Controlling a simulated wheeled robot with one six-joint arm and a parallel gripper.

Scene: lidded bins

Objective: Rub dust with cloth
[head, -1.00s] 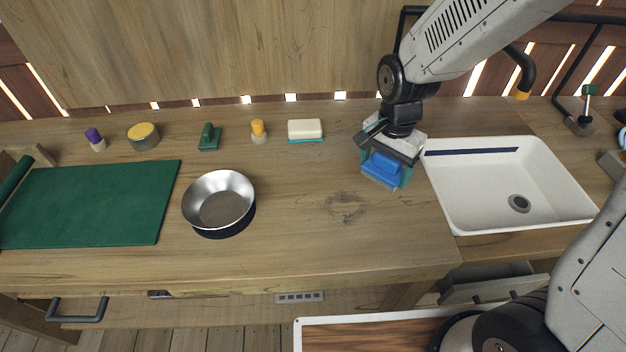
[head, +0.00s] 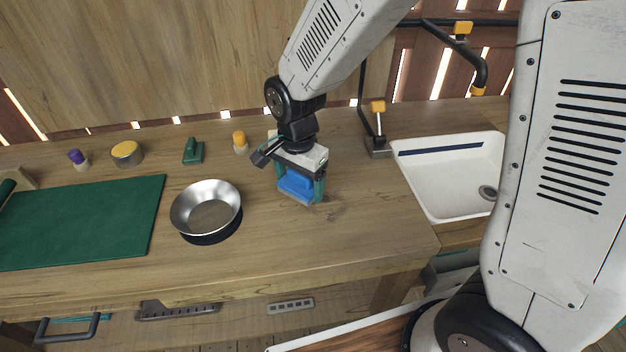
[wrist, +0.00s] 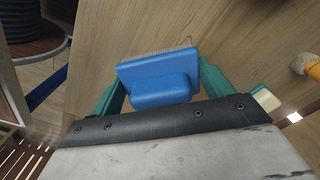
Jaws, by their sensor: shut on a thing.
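My gripper (head: 299,186) is shut on a blue scrubber-like block with a grip (head: 295,184), the thing I take for the cloth. The wrist view shows its blue grip (wrist: 160,91) between the two green fingers, with a flat, pale-edged face beyond. I hold it low over the wooden counter, with its face toward the wood; I cannot tell if it touches. A faint dark smudge, likely the dust (head: 330,214), shows on the counter just right of and in front of the block. Part of it may be hidden by the block.
A metal bowl (head: 207,209) stands left of the gripper, beside a green mat (head: 80,222). A green-handled tool (head: 193,152) and a yellow-topped bottle (head: 240,143) stand at the back. A faucet lever (head: 379,130) and white sink (head: 425,187) are right.

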